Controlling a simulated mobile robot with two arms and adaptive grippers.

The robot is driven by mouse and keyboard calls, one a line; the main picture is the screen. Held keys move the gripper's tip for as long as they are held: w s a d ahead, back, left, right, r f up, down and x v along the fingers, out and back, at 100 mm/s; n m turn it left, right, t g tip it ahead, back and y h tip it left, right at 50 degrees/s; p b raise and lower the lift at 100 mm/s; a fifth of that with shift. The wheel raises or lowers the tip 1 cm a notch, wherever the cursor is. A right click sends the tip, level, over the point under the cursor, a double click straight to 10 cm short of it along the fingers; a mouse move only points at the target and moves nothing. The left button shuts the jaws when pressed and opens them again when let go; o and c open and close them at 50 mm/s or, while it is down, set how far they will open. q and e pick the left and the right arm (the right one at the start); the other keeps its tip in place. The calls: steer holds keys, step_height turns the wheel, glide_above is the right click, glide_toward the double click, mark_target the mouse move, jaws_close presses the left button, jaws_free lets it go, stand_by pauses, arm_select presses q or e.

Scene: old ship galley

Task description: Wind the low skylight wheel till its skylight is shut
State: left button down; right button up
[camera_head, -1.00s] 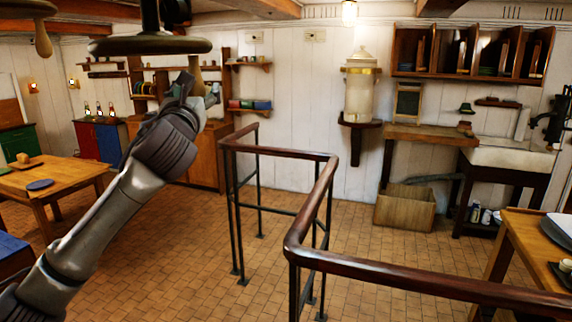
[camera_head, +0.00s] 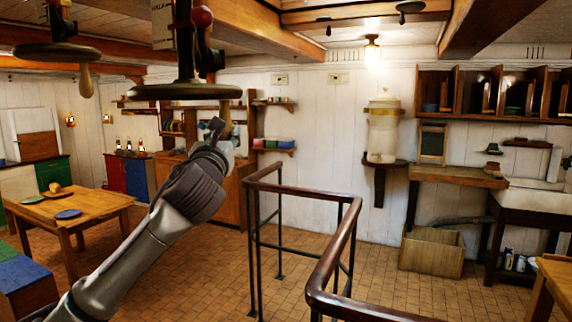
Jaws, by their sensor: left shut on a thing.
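A dark horizontal wheel (camera_head: 186,91) hangs on a dark vertical shaft at upper left in the head view. It is the lower of two such wheels. A pale wooden handle (camera_head: 226,116) hangs down from its right side. My left gripper (camera_head: 224,132) is shut on this handle from below. The fingers partly hide its lower end. A second wheel (camera_head: 58,53) with its own wooden handle (camera_head: 86,80) hangs further left and higher. A red ball (camera_head: 201,15) shows beside the near shaft. I cannot make out the skylight clearly. My right gripper is out of view.
A dark wooden railing (camera_head: 335,250) on black posts stands to the right of my left arm. A wooden table (camera_head: 100,205) with plates is at left. A sink (camera_head: 530,198) and crate (camera_head: 432,250) are at right. Tiled floor lies open between.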

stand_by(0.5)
arm_select(q)
steer(key=shift+s+d, duration=0.15)
steer(key=s+a, duration=0.1)
steer(key=s, duration=1.3)
steer(key=shift+a, duration=0.15)
